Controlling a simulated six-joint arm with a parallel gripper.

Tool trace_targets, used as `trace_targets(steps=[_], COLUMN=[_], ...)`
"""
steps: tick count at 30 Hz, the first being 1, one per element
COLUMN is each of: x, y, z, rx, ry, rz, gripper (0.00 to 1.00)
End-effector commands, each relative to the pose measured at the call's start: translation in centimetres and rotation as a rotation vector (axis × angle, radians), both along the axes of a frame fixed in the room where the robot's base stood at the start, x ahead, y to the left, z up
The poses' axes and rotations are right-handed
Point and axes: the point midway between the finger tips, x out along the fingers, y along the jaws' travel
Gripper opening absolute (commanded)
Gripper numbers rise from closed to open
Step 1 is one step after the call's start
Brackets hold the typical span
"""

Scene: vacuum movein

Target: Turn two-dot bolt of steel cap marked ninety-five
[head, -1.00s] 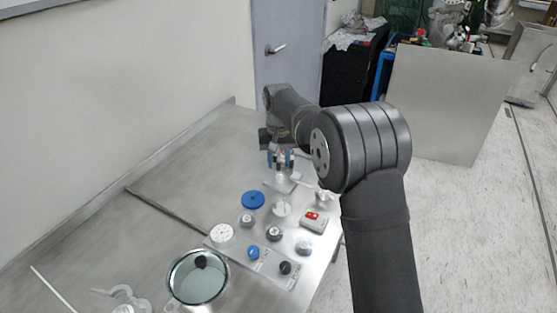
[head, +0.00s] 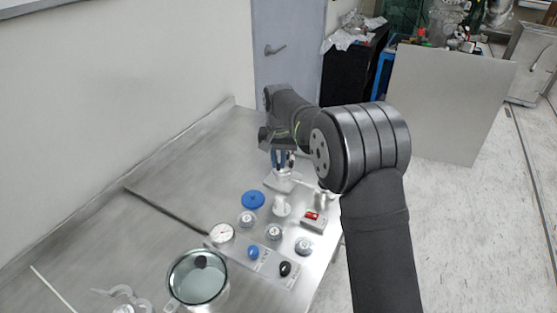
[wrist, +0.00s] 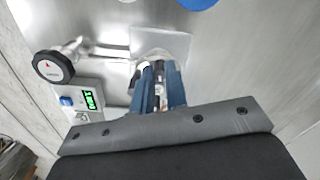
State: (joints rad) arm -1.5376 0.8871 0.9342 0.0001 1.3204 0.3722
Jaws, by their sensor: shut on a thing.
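My gripper (head: 283,162) points down at the far part of the steel bench, over a pale square plate (head: 280,182). In the wrist view, the blue fingers (wrist: 158,75) are shut on a small part at the round steel cap (wrist: 154,55) on that plate (wrist: 180,42). The fingers hide most of the part, which looks like a bolt of the cap. The ninety-five mark and the two dots are not legible in either view.
A valve with a black round handle (wrist: 53,67) and a box with a green display (wrist: 91,100) stand beside the plate. Toward the camera are a blue disc (head: 253,199), a dial gauge (head: 222,232), several knobs and a glass-lidded pot (head: 197,282). The bench's left side is mostly clear.

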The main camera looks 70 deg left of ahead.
Motion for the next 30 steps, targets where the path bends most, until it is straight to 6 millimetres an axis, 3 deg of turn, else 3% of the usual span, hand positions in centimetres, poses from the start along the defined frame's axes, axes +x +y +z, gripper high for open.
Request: trace_targets(steps=[12,13,16,25,30], x=[0.0,0.0,0.0,0.0,0.0], y=[0.0,0.0,0.0,0.0,0.1], z=[0.0,0.0,0.0,0.1,1.9], rx=[0.001,0.001,0.001,0.001,0.004], ry=[0.000,0.000,0.000,0.000,0.000], rz=[-0.051,-0.051,-0.051,-0.050,-0.050], gripper=[0.00,0.17,0.35,0.35,0.35])
